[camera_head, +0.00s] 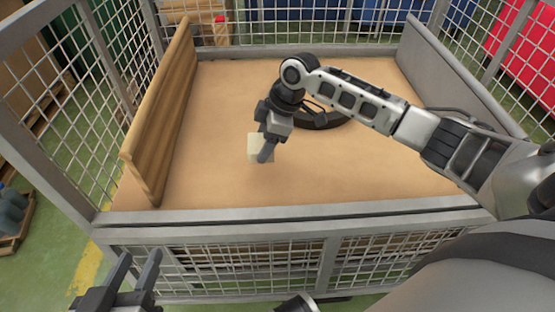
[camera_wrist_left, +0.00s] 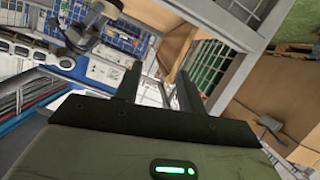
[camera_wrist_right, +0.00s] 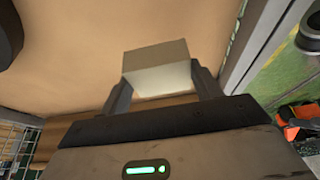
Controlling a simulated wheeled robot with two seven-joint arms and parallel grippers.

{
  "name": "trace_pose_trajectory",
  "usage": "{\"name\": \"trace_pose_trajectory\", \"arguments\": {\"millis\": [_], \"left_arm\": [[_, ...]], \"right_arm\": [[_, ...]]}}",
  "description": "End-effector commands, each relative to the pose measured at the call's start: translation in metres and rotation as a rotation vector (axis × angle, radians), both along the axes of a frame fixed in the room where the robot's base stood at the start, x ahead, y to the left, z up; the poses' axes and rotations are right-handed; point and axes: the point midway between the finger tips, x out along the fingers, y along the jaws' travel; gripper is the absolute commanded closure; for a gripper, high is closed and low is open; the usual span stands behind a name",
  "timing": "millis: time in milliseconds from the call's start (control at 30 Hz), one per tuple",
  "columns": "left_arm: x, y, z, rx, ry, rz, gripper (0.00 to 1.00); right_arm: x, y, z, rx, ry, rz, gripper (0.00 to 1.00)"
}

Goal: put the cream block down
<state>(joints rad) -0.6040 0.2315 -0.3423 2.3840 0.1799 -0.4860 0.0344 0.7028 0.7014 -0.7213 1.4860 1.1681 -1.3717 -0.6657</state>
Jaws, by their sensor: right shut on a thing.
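The cream block (camera_head: 254,146) is a small pale box over the tan table top (camera_head: 210,185), left of its middle in the head view. My right gripper (camera_head: 266,152) is shut on it. In the right wrist view the block (camera_wrist_right: 158,68) sits between the two fingertips (camera_wrist_right: 160,88). I cannot tell whether the block touches the table top. My left gripper (camera_head: 138,270) is open and empty, outside the mesh cage at the lower left. In the left wrist view its fingers (camera_wrist_left: 158,90) stand apart with nothing between them.
A dark round turntable (camera_head: 322,120) lies on the table top, partly hidden behind my right arm. A wooden board (camera_head: 165,110) stands along the left side and a grey panel (camera_head: 455,80) along the right. A metal front rail (camera_head: 300,212) edges the table. The table's left front is clear.

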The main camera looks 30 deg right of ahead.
Motion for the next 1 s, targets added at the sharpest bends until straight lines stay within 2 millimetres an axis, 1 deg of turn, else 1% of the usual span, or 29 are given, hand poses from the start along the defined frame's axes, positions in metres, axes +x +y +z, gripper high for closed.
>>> {"name": "trace_pose_trajectory", "arguments": {"millis": [33,267,400,433,467,500,567,700,967,1000], "left_arm": [[0.000,-0.001,-0.002,-0.015,-0.002,0.000,0.60],[0.001,-0.003,-0.001,-0.044,-0.002,-0.001,0.60],[0.001,-0.004,-0.006,-0.069,0.002,-0.003,0.60],[0.001,-0.005,-0.005,-0.081,-0.002,-0.003,0.60],[0.002,-0.006,-0.003,-0.103,-0.011,-0.004,0.60],[0.005,-0.008,0.004,-0.139,-0.029,-0.003,0.60],[0.006,-0.010,0.008,-0.173,-0.035,-0.005,0.60],[0.005,-0.011,0.012,-0.193,-0.033,-0.007,0.60],[0.005,-0.011,0.011,-0.187,-0.030,-0.007,0.60],[0.005,-0.011,0.011,-0.187,-0.030,-0.007,0.60]], "right_arm": [[-0.001,-0.006,-0.008,0.001,-0.001,-0.002,0.61],[-0.003,-0.015,-0.019,0.000,-0.002,-0.002,0.61],[-0.007,-0.028,-0.036,-0.001,0.001,-0.003,0.61],[-0.008,-0.031,-0.040,-0.002,0.001,-0.003,0.61],[-0.008,-0.029,-0.048,0.001,0.000,-0.002,0.61],[-0.007,-0.029,-0.056,0.001,-0.001,-0.002,0.61],[-0.007,-0.029,-0.064,0.001,-0.001,-0.001,0.61],[-0.007,-0.029,-0.065,0.001,-0.003,-0.001,0.61],[-0.007,-0.028,-0.067,0.000,-0.002,-0.001,0.61],[-0.007,-0.028,-0.067,0.000,-0.003,-0.001,0.29]]}}
